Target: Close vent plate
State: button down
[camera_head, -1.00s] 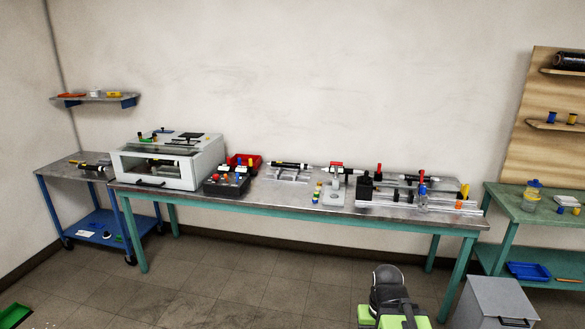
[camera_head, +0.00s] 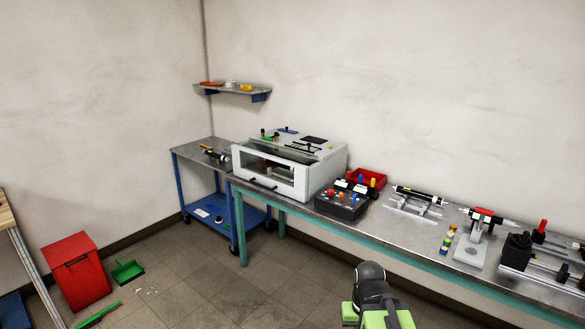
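A white boxy machine (camera_head: 325,173) with a clear front window and a dark front handle stands at the left end of the long bench. On its top lie a dark square plate (camera_head: 313,140), a smaller dark plate (camera_head: 288,130) and a black bar. I cannot tell which of these is the vent plate, or whether it is open or closed. Part of my arm, black and green, shows at the bottom, well in front of the bench and apart from the machine. My gripper's fingers do not show.
A control box (camera_head: 342,202) with coloured knobs and a red bin (camera_head: 370,178) stand right of the machine. A blue cart (camera_head: 228,217) stands at the bench's left end. A red bin (camera_head: 76,272) and green dustpan (camera_head: 128,271) are on the left floor. Floor before the bench is clear.

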aim_at(309, 146)
jog(key=u, duration=0.55)
jog(key=i, duration=3)
jog(key=u, duration=0.2)
